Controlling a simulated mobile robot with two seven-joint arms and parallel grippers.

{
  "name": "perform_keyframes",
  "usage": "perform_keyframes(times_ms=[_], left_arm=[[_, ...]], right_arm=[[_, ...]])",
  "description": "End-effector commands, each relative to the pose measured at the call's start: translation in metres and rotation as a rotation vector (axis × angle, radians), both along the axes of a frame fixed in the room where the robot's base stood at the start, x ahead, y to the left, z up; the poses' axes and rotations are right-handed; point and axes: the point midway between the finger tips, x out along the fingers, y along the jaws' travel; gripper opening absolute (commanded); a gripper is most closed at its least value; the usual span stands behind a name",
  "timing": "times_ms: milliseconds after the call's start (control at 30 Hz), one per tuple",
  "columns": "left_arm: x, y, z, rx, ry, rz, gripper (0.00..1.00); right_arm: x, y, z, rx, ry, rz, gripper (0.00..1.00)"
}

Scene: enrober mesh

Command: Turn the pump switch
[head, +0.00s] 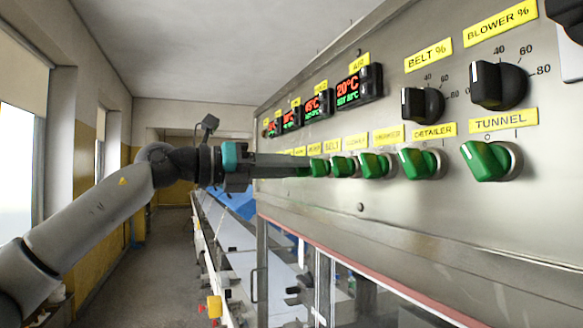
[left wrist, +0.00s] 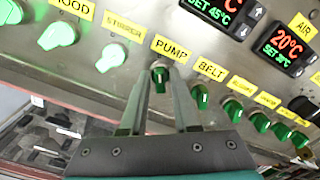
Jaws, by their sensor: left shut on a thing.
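The pump switch (left wrist: 160,74) is a small dark green rotary knob under the yellow PUMP label (left wrist: 170,48) in the left wrist view. My left gripper (left wrist: 161,80) has its two long grey fingers on either side of this knob, shut on it. The fingers cover part of the knob, so its exact angle is hard to read. In the head view my left gripper (head: 302,166) reaches the panel from the left at the row of green knobs, and its fingers mostly hide the pump switch.
The belt switch (left wrist: 200,97) sits close right of the pump switch. The stirrer switch (left wrist: 115,55) and another knob (left wrist: 58,35) glow bright green to the left. Temperature displays (head: 347,92) and black dials (head: 498,85) are above the row. The aisle (head: 150,260) is clear.

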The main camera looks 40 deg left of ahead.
Motion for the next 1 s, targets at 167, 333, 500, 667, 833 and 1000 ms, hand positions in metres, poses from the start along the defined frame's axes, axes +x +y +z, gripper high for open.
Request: perform_keyframes(times_ms=[167, 333, 500, 667, 833, 1000], left_arm=[[0.000, 0.000, 0.001, -0.001, -0.002, 0.000, 0.43], [0.000, 0.000, 0.001, -0.001, -0.001, 0.000, 0.45], [-0.002, 0.001, 0.000, 0.000, -0.002, 0.000, 0.45], [-0.010, 0.006, -0.002, 0.001, -0.005, 0.001, 0.45], [-0.028, 0.015, -0.003, 0.000, -0.006, 0.002, 0.45], [-0.051, 0.027, -0.003, -0.001, -0.006, 0.002, 0.45]], right_arm=[[0.000, 0.000, 0.000, 0.000, 0.000, 0.000, 0.50], [0.000, 0.000, 0.000, 0.000, 0.000, 0.001, 0.50], [0.000, 0.000, -0.002, 0.000, 0.000, 0.001, 0.50], [0.000, 0.000, -0.014, 0.000, 0.000, 0.001, 0.50], [0.000, 0.000, -0.034, 0.000, -0.001, 0.001, 0.50], [0.000, 0.000, -0.053, 0.001, -0.001, 0.001, 0.50]])
